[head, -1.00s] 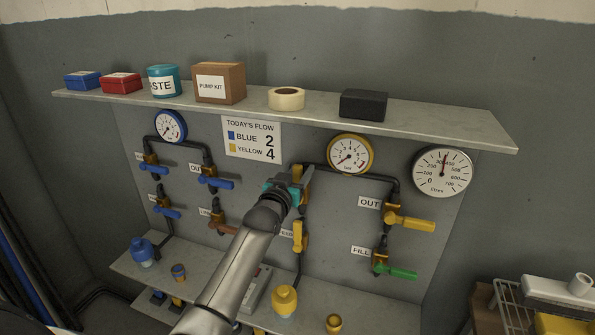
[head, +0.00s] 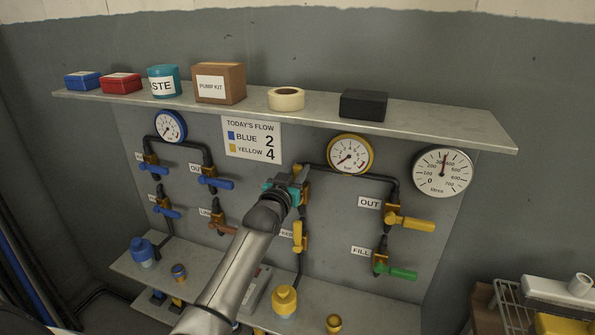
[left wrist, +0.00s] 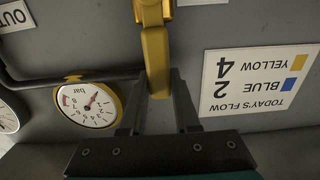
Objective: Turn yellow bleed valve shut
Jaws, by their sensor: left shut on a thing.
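My left gripper (head: 299,178) is at the upper yellow valve on the left pipe of the yellow circuit. In the left wrist view, which is upside down, the fingers (left wrist: 157,103) are shut on its yellow handle (left wrist: 155,58). The brass valve body (left wrist: 150,10) shows beyond the handle. Below my gripper in the head view, a second yellow valve handle (head: 298,236) stands upright, apart from the gripper. Its label (head: 286,234) is partly hidden and seems to end in "EED". My right gripper is not in view.
The yellow gauge (head: 350,154) and the OUT (head: 408,221) and green-handled FILL (head: 401,273) valves are to the right. Blue valves (head: 215,182) are to the left. A shelf (head: 440,130) with boxes overhangs the panel. A lower shelf (head: 360,309) holds yellow caps.

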